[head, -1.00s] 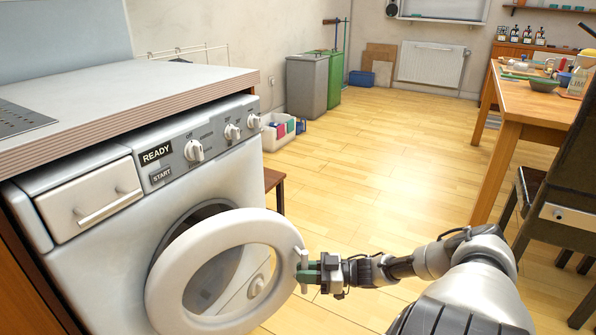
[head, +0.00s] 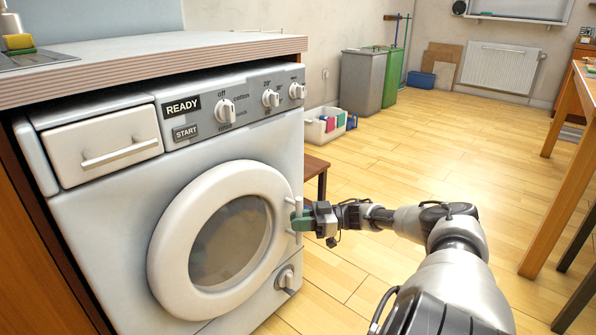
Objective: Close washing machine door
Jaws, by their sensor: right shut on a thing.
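The white washing machine (head: 90,220) stands at the left under a counter. Its round white door (head: 165,245) with a dark glass window (head: 230,240) lies flat, or nearly flat, against the front; a small gap cannot be ruled out. My right gripper (head: 297,220) is at the door's right edge, with green-tipped fingers shut on the door handle (head: 292,204). The fingertips are partly hidden by the handle. My left gripper is not in view.
The counter (head: 150,58) overhangs the machine's top. A small brown stool (head: 314,168) stands right of the machine, behind my right gripper. A white crate of bottles (head: 322,124) and bins (head: 370,80) are farther back. Open wooden floor lies to the right.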

